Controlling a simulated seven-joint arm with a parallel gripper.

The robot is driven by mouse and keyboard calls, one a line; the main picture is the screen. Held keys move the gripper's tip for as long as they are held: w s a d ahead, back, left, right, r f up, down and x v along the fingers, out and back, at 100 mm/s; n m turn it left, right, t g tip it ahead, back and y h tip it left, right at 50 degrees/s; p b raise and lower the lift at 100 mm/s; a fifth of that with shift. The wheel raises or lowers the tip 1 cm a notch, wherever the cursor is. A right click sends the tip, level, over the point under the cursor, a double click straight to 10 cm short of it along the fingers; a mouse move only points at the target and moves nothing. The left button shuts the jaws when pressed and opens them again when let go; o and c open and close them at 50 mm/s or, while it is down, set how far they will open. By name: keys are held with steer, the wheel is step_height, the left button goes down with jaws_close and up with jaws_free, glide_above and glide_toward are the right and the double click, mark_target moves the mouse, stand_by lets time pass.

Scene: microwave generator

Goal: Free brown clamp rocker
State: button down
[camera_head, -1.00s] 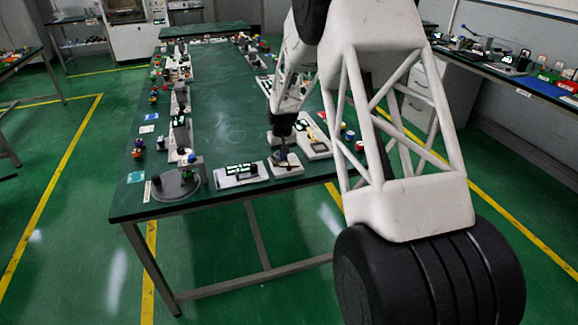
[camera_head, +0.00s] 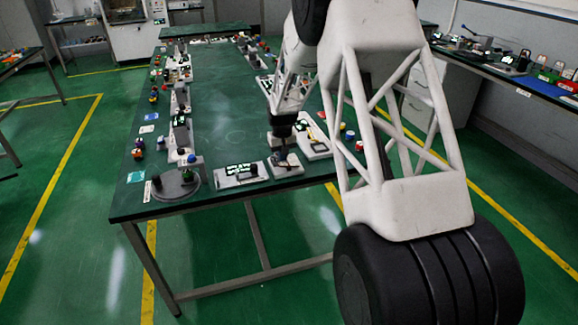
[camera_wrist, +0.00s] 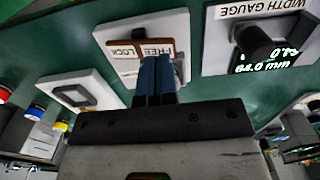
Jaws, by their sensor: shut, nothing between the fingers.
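The brown clamp rocker (camera_wrist: 128,49) sits on a white base plate (camera_wrist: 110,35) in the wrist view. In the head view my gripper (camera_head: 282,152) is at the small white base (camera_head: 287,165) near the table's front edge.
A width gauge (camera_wrist: 222,40) with a dark knob and a lit readout stands to the right in the wrist view. Another white plate (camera_wrist: 80,92) with a dark part lies to the left. The table's middle (camera_head: 225,110) is clear.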

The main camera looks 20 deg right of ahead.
mark_target(282, 164)
steer(key=shift+f, duration=1.35)
stand_by(1.2)
steer(key=shift+r, duration=3.5)
